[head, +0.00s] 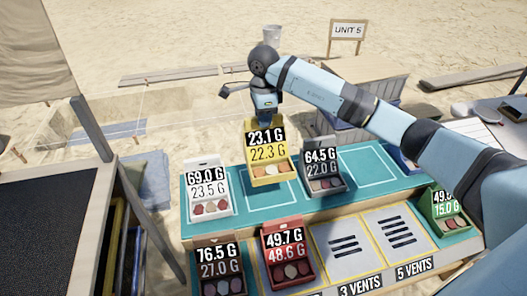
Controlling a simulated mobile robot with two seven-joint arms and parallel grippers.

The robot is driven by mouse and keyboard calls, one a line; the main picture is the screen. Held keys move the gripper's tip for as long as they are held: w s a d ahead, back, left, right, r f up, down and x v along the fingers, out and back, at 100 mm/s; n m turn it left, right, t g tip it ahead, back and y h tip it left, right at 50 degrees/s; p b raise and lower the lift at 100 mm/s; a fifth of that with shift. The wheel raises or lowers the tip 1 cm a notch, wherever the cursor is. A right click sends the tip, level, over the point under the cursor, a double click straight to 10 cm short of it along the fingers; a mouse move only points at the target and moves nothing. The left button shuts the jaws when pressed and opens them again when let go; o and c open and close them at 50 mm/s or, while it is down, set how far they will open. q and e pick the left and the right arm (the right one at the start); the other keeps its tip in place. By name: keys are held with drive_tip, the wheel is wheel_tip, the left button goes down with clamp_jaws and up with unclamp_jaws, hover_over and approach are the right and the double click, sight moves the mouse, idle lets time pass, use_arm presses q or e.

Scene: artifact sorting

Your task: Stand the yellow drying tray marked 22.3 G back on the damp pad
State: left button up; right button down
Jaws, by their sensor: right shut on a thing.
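The yellow drying tray (267,168) shows 23.1 G on a black band and 22.3 G on a yellow band, with several small round pieces at its front. My right gripper (266,112) is shut on its top edge from above; the fingertips are hard to make out. The tray is upright over the teal pad (230,206), between a white tray (209,190) marked 23.5 G and a dark tray (322,170) marked 22.0 G. I cannot tell whether it touches the pad. The task's damp pad is not labelled in view. My left gripper is not in view.
A dark tray (219,270) and a red tray (287,255) stand in the front row, beside vent-marked panels (344,245). A green tray (449,210) is at right, partly behind my arm. An outlined teal space (373,165) is empty. A dark screen table (50,215) stands left.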

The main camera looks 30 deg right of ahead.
sight(263, 136)
wheel_tip(263, 136, down, 7)
drive_tip(key=shift+r, duration=0.15)
drive_tip(key=shift+w+f+p, duration=0.1)
drive_tip(key=shift+f+p, duration=0.35)
drive_tip(key=shift+f, duration=2.05)
drive_tip(key=c, duration=1.5)
unclamp_jaws()
drive_tip(key=shift+f, duration=0.1)
drive_tip(key=o, duration=0.4)
